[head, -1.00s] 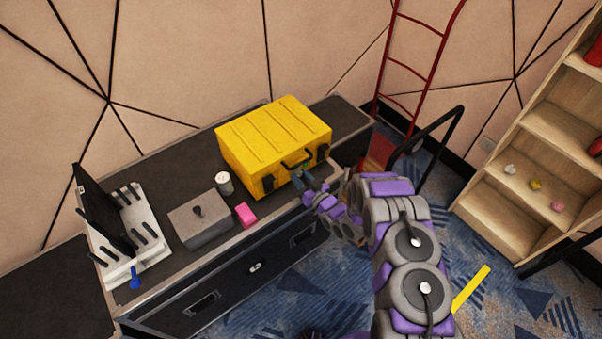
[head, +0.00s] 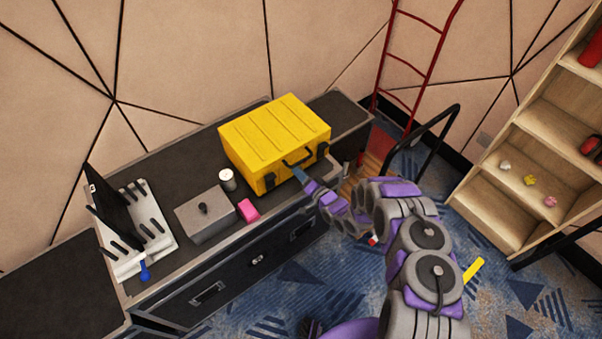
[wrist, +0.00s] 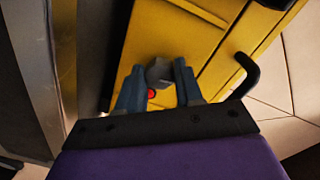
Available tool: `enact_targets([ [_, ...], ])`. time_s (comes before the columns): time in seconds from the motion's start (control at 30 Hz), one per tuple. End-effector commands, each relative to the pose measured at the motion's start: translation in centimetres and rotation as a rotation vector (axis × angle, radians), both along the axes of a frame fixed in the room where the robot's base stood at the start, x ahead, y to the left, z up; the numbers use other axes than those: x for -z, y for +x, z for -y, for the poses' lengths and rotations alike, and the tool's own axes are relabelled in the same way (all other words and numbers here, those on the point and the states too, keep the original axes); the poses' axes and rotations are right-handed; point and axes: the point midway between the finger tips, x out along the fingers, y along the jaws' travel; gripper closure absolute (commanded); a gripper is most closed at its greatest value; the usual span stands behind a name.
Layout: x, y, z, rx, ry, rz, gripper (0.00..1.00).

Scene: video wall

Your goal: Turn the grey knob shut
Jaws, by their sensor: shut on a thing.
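The grey knob (wrist: 158,72) shows in the wrist view as a small blocky piece against the front of the yellow case (wrist: 190,45). My gripper (wrist: 158,75) is shut on it, one blue-grey finger on each side. A small red spot (wrist: 152,93) shows just below the knob, partly hidden. In the head view my gripper (head: 299,174) is at the front of the yellow case (head: 270,132), below its black handle (head: 298,159). The knob is hidden there, and its turn angle cannot be told.
On the dark cabinet top (head: 165,160) stand a grey box (head: 207,215) with a dark lever, a pink block (head: 248,210), a white-topped can (head: 227,179) and a white rack (head: 145,235). A red ladder (head: 408,60) and black rail (head: 440,125) stand right of the case.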

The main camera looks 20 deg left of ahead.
Motion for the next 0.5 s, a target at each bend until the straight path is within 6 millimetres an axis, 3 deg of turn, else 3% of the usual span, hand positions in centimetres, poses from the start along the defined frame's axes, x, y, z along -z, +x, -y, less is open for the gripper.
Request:
enact_targets([
  [0.5, 0.15, 0.19, 0.29, 0.007, 0.069, -0.093, 0.95],
])
